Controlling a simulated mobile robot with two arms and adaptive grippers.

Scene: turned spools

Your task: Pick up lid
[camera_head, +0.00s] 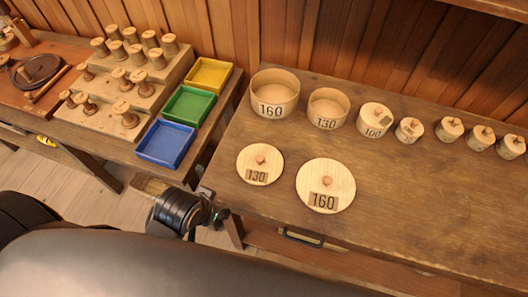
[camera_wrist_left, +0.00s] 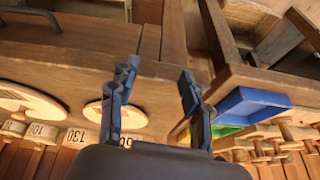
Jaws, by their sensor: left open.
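Two round pale wooden lids with small knobs lie flat on the brown table in the head view: the lid marked 130 (camera_head: 259,151) and the larger lid marked 160 (camera_head: 340,174) to its right. Behind them stand the uncovered round boxes marked 160 (camera_head: 273,111) and 130 (camera_head: 326,123). My left gripper (camera_head: 214,213) is at the table's front left corner, apart from the lids. In the left wrist view the gripper (camera_wrist_left: 159,70) is open and empty, with lid 130 (camera_wrist_left: 113,113) partly behind one finger. My right gripper is not in view.
Several smaller lidded boxes, the first marked 100 (camera_head: 376,122), continue the row rightward. A blue tray (camera_head: 165,144), green tray (camera_head: 189,105) and yellow tray (camera_head: 209,74) sit on the left bench beside stepped blocks of turned spools. The table's front right is clear.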

